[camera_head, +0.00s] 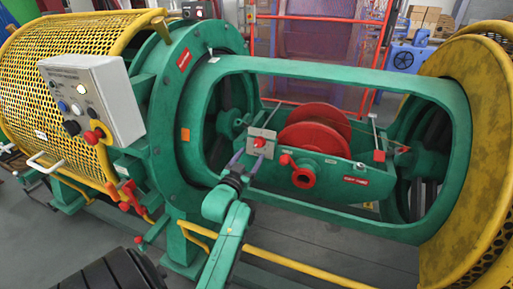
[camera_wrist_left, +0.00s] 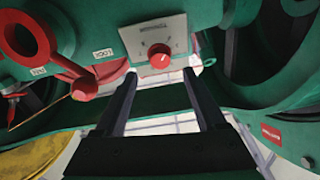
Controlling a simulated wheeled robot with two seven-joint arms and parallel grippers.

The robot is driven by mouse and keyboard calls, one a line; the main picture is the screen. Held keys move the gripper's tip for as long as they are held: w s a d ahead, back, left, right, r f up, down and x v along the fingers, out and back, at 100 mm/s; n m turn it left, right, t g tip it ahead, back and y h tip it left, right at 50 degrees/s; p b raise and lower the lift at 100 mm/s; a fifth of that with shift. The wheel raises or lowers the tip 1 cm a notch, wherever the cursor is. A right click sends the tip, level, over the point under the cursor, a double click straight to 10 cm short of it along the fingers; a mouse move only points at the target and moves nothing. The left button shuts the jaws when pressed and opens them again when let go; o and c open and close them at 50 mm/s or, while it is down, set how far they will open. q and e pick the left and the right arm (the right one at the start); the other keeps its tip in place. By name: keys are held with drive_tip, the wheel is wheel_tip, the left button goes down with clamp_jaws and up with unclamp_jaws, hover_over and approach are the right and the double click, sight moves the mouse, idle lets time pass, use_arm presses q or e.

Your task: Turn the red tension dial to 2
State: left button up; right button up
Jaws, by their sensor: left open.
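The red tension dial (camera_head: 259,143) is a small round knob on a light grey plate (camera_head: 268,133) at the near left of the green cradle. In the left wrist view the dial (camera_wrist_left: 159,57) shows a small white mark, and faint print on its plate (camera_wrist_left: 140,36) is too small to read. My left gripper (camera_head: 249,156) is just in front of the dial. In the left wrist view its two dark fingers (camera_wrist_left: 160,76) are spread to the left and right, below the dial, with nothing between them. I cannot tell how far they are from the plate. My right gripper is not visible.
A red lever (camera_wrist_left: 82,83) is left of my fingers. The green frame (camera_head: 330,66) surrounds the cradle. A control box (camera_head: 95,95) stands at left.

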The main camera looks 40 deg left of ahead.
sight(258, 143)
use_arm(q)
drive_tip(key=x, duration=0.5)
drive_tip(key=shift+w+a, duration=0.1)
drive_tip(key=shift+w, duration=0.15)
drive_tip(key=shift+w+a, duration=0.15)
drive_tip(key=shift+w, duration=0.2)
drive_tip(key=shift+c, duration=0.3)
clamp_jaws()
drive_tip(key=shift+r+m, duration=0.1)
drive_tip(key=shift+m, duration=0.2)
